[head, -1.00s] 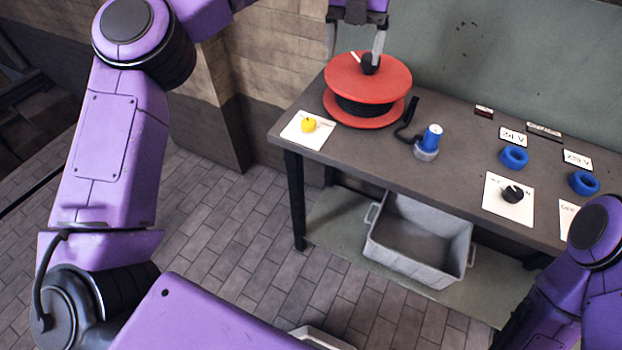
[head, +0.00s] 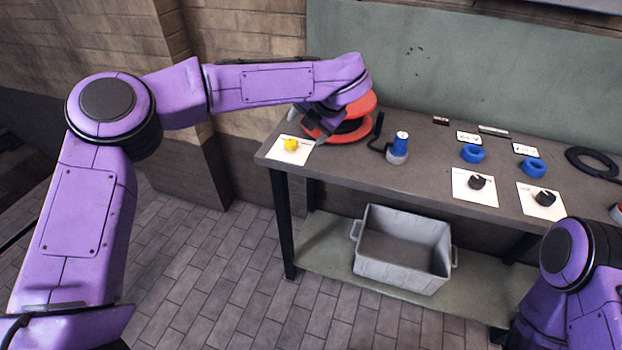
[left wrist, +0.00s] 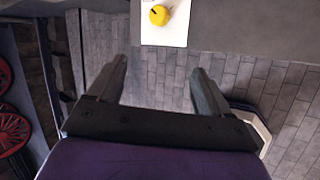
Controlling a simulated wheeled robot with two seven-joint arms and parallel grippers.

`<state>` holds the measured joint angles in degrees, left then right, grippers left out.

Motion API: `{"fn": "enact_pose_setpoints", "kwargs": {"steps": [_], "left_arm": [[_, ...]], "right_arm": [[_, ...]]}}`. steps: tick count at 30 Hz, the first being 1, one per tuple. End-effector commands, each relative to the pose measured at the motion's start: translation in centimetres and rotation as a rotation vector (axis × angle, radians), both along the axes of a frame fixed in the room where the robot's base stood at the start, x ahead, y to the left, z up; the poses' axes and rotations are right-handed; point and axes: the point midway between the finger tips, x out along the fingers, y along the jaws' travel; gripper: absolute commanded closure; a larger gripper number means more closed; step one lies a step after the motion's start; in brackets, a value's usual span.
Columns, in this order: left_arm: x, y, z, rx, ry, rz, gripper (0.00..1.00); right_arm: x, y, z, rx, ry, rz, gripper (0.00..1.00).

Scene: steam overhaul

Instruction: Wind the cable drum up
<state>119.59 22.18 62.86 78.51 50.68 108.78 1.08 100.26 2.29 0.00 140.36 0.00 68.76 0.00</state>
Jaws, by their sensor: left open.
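The cable drum (head: 362,104) has red flanges with dark cable wound between them. It stands at the left end of the bench, and my left arm hides much of it, including its top knob. My left gripper (head: 306,130) is tilted in front of the drum's left side, open, with nothing visible between its fingers. In the left wrist view its open fingers (left wrist: 163,85) point out over the paved floor. A yellow knob (head: 291,145) on a white plate lies just below the gripper; it also shows in the left wrist view (left wrist: 159,15). My right gripper is out of view.
A blue cylinder in a grey base (head: 400,145) stands right of the drum beside a black lead. Blue rings (head: 473,153) and black knobs on white plates (head: 476,183) are farther right. A grey crate (head: 403,250) sits on the lower shelf.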

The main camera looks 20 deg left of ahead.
Motion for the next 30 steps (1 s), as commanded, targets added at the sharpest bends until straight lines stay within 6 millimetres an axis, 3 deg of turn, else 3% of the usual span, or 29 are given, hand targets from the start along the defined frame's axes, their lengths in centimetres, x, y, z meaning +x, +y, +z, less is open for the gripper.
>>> {"fn": "enact_pose_setpoints", "kwargs": {"steps": [18, 24, 30], "left_arm": [[-1.1, -1.2, -12.0, 0.413, 0.012, -0.483, 0.20], [-1.6, -1.3, -13.8, 0.464, 0.024, -0.560, 0.20], [-1.7, -1.4, -14.1, 0.471, 0.026, -0.573, 0.20]], "right_arm": [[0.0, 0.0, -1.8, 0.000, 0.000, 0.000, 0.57], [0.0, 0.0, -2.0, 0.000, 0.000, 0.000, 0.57], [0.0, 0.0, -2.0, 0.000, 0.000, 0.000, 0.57]]}}
